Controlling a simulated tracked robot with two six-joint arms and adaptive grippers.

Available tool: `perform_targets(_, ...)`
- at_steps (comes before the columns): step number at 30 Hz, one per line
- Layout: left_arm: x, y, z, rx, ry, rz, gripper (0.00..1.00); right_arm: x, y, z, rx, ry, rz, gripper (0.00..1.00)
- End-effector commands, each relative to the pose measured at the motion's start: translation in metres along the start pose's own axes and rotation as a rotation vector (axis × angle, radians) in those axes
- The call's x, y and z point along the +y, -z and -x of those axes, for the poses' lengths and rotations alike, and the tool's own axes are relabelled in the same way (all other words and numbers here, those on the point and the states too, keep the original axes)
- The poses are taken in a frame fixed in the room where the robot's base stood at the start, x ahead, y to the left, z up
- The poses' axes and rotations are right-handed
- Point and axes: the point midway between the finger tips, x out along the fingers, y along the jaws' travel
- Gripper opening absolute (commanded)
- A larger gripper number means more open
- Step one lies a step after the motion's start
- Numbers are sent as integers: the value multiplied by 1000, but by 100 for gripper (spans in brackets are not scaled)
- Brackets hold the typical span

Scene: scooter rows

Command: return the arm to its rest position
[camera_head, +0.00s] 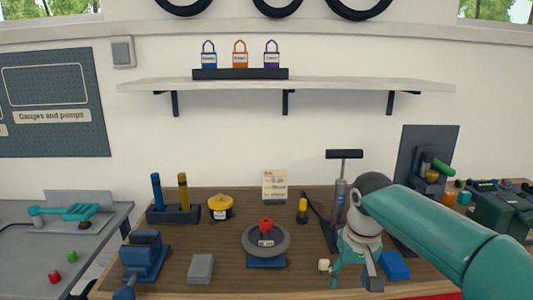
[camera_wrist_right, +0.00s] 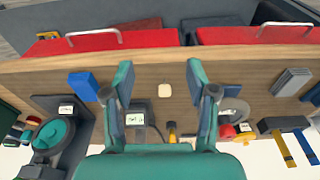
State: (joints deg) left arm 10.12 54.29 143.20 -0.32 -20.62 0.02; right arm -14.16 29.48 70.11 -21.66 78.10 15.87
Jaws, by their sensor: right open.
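My right arm (camera_head: 430,225) comes in from the right in the head view and reaches over the wooden workbench (camera_head: 190,240). My right gripper (camera_head: 354,279) points down at the bench's front right part, open, with nothing seen between its fingers. In the right wrist view the gripper (camera_wrist_right: 160,75) has its two fingers well apart. My left gripper is not in view.
Near the right gripper are a blue block (camera_head: 395,265) and a standing pump (camera_head: 340,200). A wheel on a stand (camera_head: 266,241), a blue vise (camera_head: 145,257) and a grey block (camera_head: 201,268) stand farther left. A shelf (camera_head: 330,86) with several padlocks is above.

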Motion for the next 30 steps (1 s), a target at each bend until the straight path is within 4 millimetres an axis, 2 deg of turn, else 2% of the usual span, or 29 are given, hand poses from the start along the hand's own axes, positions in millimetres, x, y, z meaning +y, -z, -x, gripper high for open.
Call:
perform_targets(3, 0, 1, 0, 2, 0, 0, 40, 16, -2, -26, -54, -12, -29, 57)
perform_targets(8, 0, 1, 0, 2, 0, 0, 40, 26, -18, -63, -152, -26, -40, 57)
perform_targets(14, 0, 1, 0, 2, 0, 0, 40, 32, -54, -123, -300, -17, -45, 57)
perform_targets(17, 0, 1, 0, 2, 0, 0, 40, 30, -79, -163, -372, 8, -46, 57)
perform_targets(20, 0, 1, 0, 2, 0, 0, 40, 23, -118, -214, -450, 57, -49, 57)
perform_targets(21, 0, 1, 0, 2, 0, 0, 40, 18, -138, -236, -478, 85, -53, 57)
perform_targets(23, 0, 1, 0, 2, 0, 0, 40, 8, -170, -267, -512, 135, -62, 57)
perform_targets(24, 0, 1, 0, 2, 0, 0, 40, 0, -194, -286, -529, 169, -72, 57)
perform_targets(27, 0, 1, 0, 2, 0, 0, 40, -23, -254, -322, -547, 256, -109, 57)
perform_targets(30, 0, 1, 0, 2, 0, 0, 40, -44, -302, -342, -522, 318, -154, 57)
